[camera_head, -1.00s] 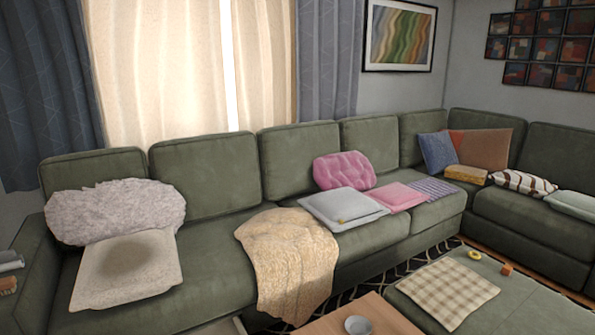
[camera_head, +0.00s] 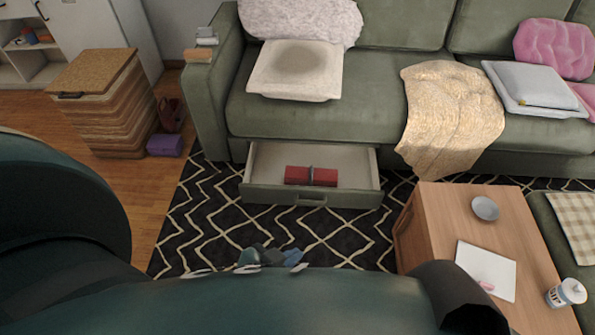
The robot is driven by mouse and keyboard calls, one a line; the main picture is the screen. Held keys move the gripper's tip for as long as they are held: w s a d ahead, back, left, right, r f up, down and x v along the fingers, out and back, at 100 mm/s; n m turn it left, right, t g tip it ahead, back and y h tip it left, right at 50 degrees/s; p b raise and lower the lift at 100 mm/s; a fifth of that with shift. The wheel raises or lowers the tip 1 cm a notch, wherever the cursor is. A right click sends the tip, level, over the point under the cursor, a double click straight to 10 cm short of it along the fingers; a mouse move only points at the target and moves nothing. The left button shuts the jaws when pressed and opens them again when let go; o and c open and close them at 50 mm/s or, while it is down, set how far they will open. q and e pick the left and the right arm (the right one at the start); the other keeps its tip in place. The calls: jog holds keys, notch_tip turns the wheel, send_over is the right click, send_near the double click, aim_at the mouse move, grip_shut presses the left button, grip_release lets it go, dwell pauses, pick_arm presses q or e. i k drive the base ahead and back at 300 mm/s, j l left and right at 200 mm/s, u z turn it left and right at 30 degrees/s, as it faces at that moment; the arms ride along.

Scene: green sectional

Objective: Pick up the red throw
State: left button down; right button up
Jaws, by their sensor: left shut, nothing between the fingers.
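The red throw (camera_head: 298,175) is a rolled red bundle with a grey band around it. It lies in the open drawer (camera_head: 352,192) under the sofa's left part. My left arm crosses the bottom of the view, close to the camera. Its dark end, my left gripper (camera_head: 458,295), is at the lower right in front of the wooden table. It is shut and empty, well apart from the throw. Its fingertips are hard to make out. My right gripper does not show.
A wooden coffee table (camera_head: 440,215) with a grey bowl (camera_head: 485,208) and white paper (camera_head: 487,268) stands right of the drawer. A woven basket (camera_head: 105,110) and purple box (camera_head: 165,145) stand left. Small blue-grey things (camera_head: 272,256) lie low in view. Patterned rug fronts the drawer.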

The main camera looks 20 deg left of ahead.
aim_at(311, 176)
jog(key=u, duration=0.7)
